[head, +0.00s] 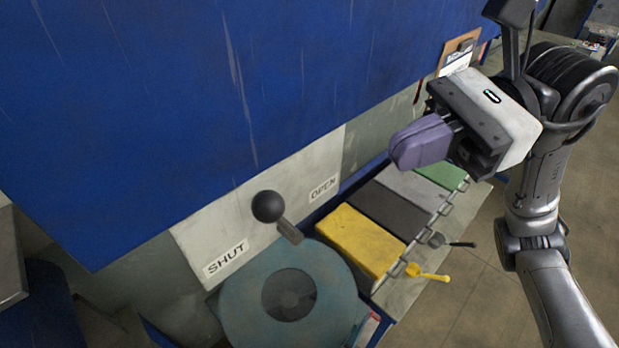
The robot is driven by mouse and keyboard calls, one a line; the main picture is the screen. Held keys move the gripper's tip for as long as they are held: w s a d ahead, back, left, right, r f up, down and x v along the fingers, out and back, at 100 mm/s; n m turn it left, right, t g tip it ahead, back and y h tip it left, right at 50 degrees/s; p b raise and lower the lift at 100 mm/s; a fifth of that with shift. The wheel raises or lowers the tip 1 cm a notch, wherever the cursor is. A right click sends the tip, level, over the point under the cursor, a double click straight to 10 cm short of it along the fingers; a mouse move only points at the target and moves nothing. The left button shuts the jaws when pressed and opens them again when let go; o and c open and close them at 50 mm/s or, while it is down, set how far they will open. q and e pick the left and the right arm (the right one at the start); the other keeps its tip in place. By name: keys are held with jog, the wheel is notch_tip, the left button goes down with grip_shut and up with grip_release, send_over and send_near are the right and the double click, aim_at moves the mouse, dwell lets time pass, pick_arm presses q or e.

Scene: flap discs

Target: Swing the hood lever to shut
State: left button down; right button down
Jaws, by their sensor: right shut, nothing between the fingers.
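The hood lever (289,230) has a black ball knob (268,206) and a short metal arm. It stands in front of a pale plate (225,225) marked SHUT at the left and OPEN at the right. The knob is between the two labels. My right gripper (394,153) is at the upper right, with its purple fingers closed together and nothing in them. It is well apart from the lever, to the right and higher in the picture. My left gripper is not in view.
A large blue panel (200,100) fills the upper left. A round teal disc (245,300) with a dark centre lies below the lever. Yellow (360,238), dark grey (390,213) and other bins stand to its right, with small scoops by them. A clipboard (457,55) hangs behind my right gripper.

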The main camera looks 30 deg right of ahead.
jog(key=p, duration=0.3)
send_near(276, 218)
jog(key=w+a+f, duration=0.1)
jog(key=w+a, duration=0.1)
jog(key=a, duration=0.2)
jog(key=shift+w+a+f, duration=0.35)
jog(key=shift+a+f, duration=0.2)
jog(key=shift+a, duration=0.3)
